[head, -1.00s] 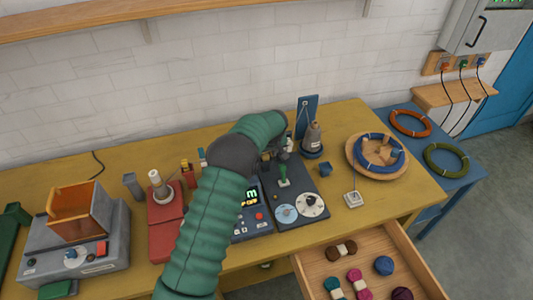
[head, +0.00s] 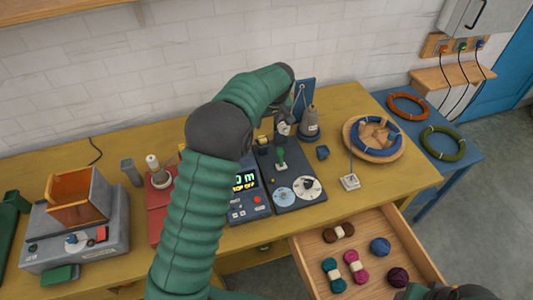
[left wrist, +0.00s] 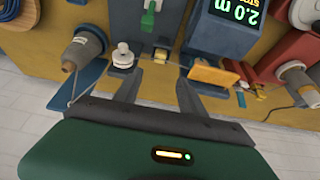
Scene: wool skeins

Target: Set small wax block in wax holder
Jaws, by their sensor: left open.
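In the left wrist view my left gripper (left wrist: 158,77) is open, with nothing between its fingers. A small yellowish block-like piece (left wrist: 160,57) lies just beyond the fingertips, at the edge of the dark winding unit; it may be the wax block or part of the wax holder, I cannot tell which. A white round knob (left wrist: 122,56) is beside it on the left.
A grey spool cone (head: 309,124) and a small dark blue block (head: 322,152) stand right of the winding unit (head: 292,178). A wooden bowl (head: 349,139) with a blue ring is farther right. An open drawer (head: 317,236) holds several wool skeins. The table's right front is mostly clear.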

